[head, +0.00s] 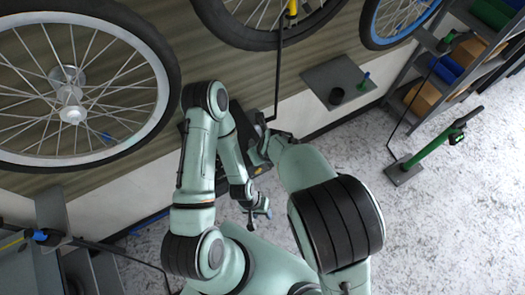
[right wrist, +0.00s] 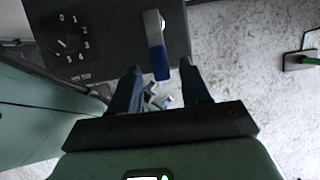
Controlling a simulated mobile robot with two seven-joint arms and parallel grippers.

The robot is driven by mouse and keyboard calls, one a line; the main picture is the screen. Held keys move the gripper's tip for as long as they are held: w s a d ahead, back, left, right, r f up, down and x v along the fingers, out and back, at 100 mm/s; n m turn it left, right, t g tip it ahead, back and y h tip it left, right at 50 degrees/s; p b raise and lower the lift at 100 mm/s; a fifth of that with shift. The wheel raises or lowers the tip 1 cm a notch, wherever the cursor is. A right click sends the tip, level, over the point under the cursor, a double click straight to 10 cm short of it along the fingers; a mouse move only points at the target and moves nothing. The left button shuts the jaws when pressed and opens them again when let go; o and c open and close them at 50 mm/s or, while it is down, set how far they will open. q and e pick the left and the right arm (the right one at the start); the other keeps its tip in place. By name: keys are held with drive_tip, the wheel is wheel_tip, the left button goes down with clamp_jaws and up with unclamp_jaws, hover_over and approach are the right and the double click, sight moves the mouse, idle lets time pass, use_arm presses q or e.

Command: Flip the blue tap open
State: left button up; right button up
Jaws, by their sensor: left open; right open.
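The blue tap (right wrist: 157,60) shows in the right wrist view as a blue-sleeved lever with a bare metal upper end. It points down the picture, in front of a dark panel (right wrist: 110,40) with a white-numbered dial at its left. My right gripper (right wrist: 160,67) is open, and the lever's blue end appears between its two fingers; I cannot tell whether they touch it. In the head view my right arm hides most of this spot. My left gripper (head: 257,209) is open and empty, low in front of my body.
Bike wheels (head: 70,90) hang along the wall. At the right stand a green-handled upright tool (head: 430,148) and a rack (head: 440,75) with bins. The speckled floor (head: 440,220) at the lower right is clear.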

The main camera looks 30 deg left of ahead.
drive_tip(key=v, duration=1.3)
drive_tip(key=w+d+f+n+g+h, duration=0.1)
drive_tip(key=w+d+f+n, duration=0.25)
drive_tip(key=d+f, duration=0.6)
drive_tip(key=w+d+f+n+h, duration=0.2)
drive_tip(key=d+f+n, duration=0.3)
drive_tip(key=d+f, duration=0.45)
drive_tip(key=s+d+f+n+y, duration=0.1)
drive_tip(key=s+d+f+n, duration=0.2)
drive_tip(key=s+f+n, duration=0.3)
drive_tip(key=s+d+f+n+g+y, duration=0.1)
drive_tip(key=s+d+f+n+y, duration=0.1)
drive_tip(key=s+d+f+n, duration=0.2)
drive_tip(key=s+f+n, duration=0.2)
drive_tip(key=s+f, duration=0.2)
drive_tip(key=f, duration=0.2)
drive_tip(key=shift+s+d+f+g, duration=0.2)
drive_tip(key=shift+d+g, duration=0.05)
drive_tip(key=shift+g, duration=0.05)
